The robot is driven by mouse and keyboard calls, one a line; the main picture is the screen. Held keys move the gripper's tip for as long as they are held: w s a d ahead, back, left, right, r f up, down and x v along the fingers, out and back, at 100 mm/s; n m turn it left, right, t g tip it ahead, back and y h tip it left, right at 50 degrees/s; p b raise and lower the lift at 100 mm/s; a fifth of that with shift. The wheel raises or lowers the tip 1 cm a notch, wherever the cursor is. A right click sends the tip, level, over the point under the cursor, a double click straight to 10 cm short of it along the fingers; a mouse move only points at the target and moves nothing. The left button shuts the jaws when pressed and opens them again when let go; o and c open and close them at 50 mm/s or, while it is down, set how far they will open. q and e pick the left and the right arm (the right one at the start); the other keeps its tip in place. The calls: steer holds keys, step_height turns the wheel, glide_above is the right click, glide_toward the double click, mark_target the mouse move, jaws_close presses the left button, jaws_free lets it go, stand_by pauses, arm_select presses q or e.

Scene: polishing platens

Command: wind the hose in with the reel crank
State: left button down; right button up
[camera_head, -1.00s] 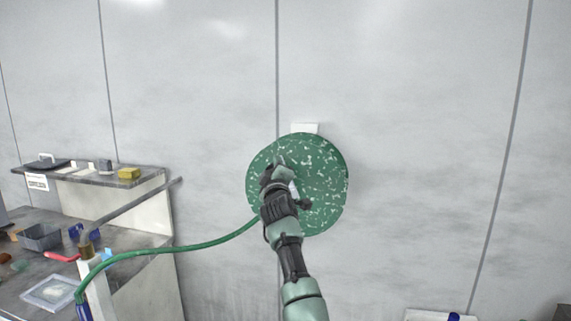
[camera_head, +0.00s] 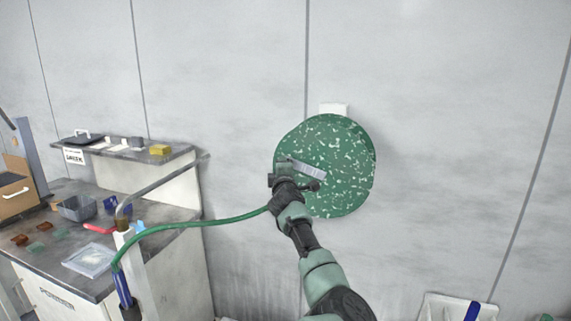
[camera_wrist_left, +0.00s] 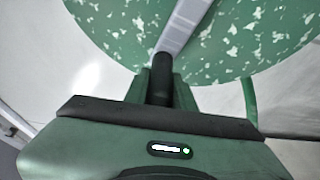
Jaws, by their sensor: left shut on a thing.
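The hose reel (camera_head: 345,150) is a round green disc with white speckles, mounted on the wall. A light grey crank arm (camera_head: 309,171) runs across its face; the arm also shows in the left wrist view (camera_wrist_left: 187,22). My left gripper (camera_head: 284,184) is at the reel's lower left and is shut on the dark crank handle (camera_wrist_left: 160,78). The green hose (camera_head: 200,223) leaves the reel's lower left, partly hidden by my gripper. It sags leftward to a blue-ended nozzle (camera_head: 123,288) by a white post. My right gripper is not in view.
A workbench (camera_head: 185,215) stands at the left with a raised shelf (camera_head: 128,153), a grey bin (camera_head: 77,208) and small items. A grey bar (camera_head: 165,184) sticks out near the hose. A white container (camera_head: 445,308) is at the lower right. The wall around the reel is clear.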

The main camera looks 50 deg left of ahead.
arm_select(q)
steer(key=shift+f, duration=0.65)
steer(key=c, duration=1.2)
jaws_free()
steer(key=shift+w, duration=0.1)
steer(key=shift+o, duration=0.2)
steer(key=b+v, duration=0.2)
steer(key=v, duration=0.6)
steer(key=shift+b, duration=0.3)
